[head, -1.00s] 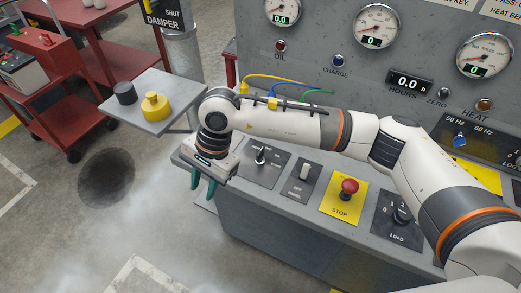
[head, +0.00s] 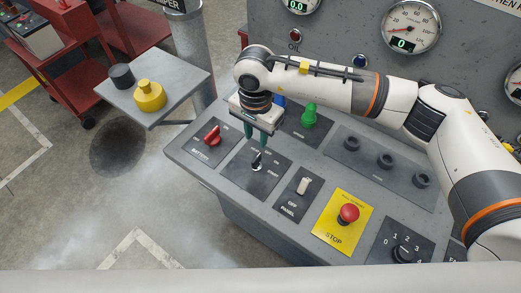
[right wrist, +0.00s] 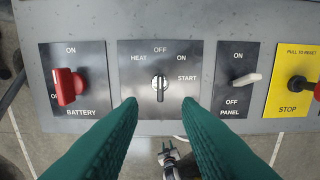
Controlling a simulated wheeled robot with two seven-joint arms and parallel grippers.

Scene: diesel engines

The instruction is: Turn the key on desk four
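The key (head: 257,160) stands in its switch on a dark panel on the desk's sloping top, between the red battery switch and the panel switch. In the right wrist view the key (right wrist: 159,86) is upright in the picture, in line with OFF; HEAT is left of that, ON and START right. My right gripper (head: 259,129) hangs over the desk near the key panel, fingers down. In the right wrist view its green fingers are apart with nothing between them, and their tips flank the lower part of the key panel.
The red battery switch (right wrist: 68,86) is left of the key; the white panel switch (right wrist: 246,80) and red stop button (head: 348,212) are right. A green knob (head: 309,115) stands behind. A side shelf (head: 177,84) holds a yellow weight (head: 149,96) and a dark one (head: 121,76).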

